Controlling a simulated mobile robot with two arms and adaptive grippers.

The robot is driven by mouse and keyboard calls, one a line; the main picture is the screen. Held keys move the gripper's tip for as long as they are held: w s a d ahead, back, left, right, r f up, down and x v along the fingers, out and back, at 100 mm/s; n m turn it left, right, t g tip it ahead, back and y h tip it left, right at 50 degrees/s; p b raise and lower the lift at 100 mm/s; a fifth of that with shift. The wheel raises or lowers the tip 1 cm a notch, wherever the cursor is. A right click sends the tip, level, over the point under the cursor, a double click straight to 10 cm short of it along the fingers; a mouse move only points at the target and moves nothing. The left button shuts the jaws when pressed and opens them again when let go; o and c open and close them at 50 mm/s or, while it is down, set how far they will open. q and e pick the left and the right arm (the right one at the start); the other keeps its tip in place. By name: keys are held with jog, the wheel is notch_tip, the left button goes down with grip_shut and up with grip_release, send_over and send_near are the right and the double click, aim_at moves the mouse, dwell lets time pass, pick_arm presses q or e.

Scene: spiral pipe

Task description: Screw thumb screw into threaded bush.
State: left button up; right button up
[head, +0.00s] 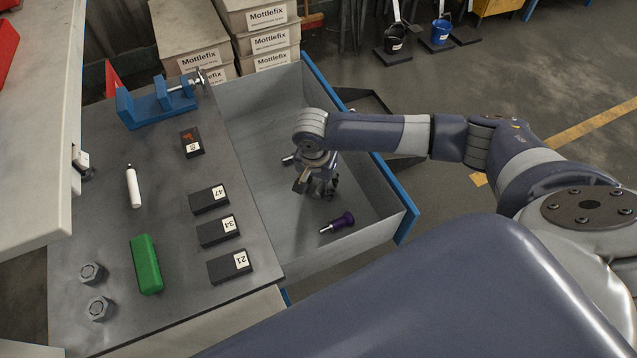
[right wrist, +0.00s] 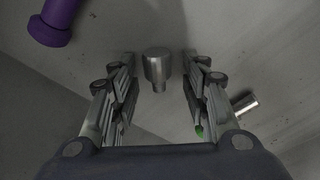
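My right gripper (head: 320,187) reaches down into the open grey drawer (head: 385,212). In the right wrist view its two fingers (right wrist: 157,70) are spread. A stepped silver metal part (right wrist: 157,67), wide head and narrower stem, shows between them with gaps on both sides. A purple-headed part with a metal shank (head: 340,222) lies in the drawer; its purple end (right wrist: 50,22) is at the wrist view's upper left. A second small metal piece (right wrist: 246,103) lies right of the fingers. I cannot tell which part is the thumb screw or the threaded bush. My left gripper is not in view.
The drawer's blue-edged front (head: 407,220) and walls surround the gripper. The bench top (head: 170,235) holds a blue vise-like fixture (head: 155,103), a green block (head: 146,264), a white bottle (head: 133,187), black numbered blocks (head: 218,230) and two nuts (head: 100,308). Mottlefix boxes (head: 262,18) stand behind.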

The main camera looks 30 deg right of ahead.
aim_at(316, 191)
jog(key=shift+r, duration=0.1)
notch_tip(316, 191, up, 12)
jog(key=s+a, duration=0.1)
dwell(0.5)
jog(key=shift+w, duration=0.1)
